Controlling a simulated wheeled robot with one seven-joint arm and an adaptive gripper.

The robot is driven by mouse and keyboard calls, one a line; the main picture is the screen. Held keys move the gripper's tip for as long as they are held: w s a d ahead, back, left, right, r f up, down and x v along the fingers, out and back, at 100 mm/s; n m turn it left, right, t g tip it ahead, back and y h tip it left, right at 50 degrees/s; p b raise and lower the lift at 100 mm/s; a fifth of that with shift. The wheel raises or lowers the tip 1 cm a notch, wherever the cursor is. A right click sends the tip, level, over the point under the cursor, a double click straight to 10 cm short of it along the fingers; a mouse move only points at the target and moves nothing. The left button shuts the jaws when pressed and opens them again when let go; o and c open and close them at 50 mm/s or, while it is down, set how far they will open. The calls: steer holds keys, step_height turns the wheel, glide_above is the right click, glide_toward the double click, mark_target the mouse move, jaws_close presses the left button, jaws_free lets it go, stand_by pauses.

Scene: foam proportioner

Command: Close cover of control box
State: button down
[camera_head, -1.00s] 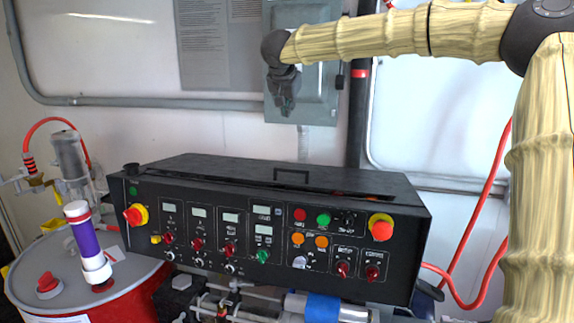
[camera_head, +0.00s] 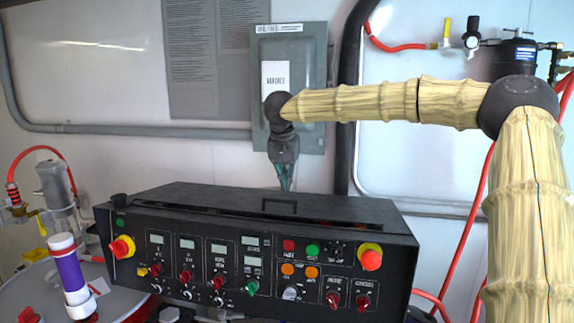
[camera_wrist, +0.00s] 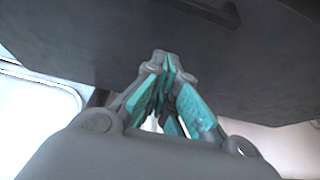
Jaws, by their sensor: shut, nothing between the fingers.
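The control box (camera_head: 150,270) is a long black console with a front panel of displays, knobs and buttons. Its black cover (camera_head: 210,199) lies low over the top with a handle (camera_head: 280,204) near its front edge. A dark gap with a bit of red shows along that front edge, so the cover looks slightly raised. My gripper (camera_head: 285,186) points down above the middle of the cover, behind the handle. In the wrist view my gripper (camera_wrist: 162,60) has its teal-padded fingers together and empty, with the dark cover (camera_wrist: 100,35) close beyond them. I cannot tell whether they touch.
A grey electrical box (camera_head: 312,60) is on the wall behind my wrist. A black vertical pipe (camera_head: 347,120) and red hoses (camera_head: 470,240) are to the right. A drum with a purple-and-white cylinder (camera_head: 70,272) stands at the left.

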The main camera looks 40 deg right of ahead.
mark_target(284, 209)
steer(key=shift+p+x, duration=0.4)
steer(key=shift+x, duration=0.8)
steer(key=shift+s+a+p, duration=0.45)
steer(key=shift+a+p, duration=0.05)
steer(key=shift+a, duration=0.1)
steer(key=shift+s+a+r+p, duration=0.2)
steer(key=shift+s+a+p, duration=0.2)
steer(key=shift+s+a, duration=0.5)
steer(key=shift+w+a+f, duration=0.1)
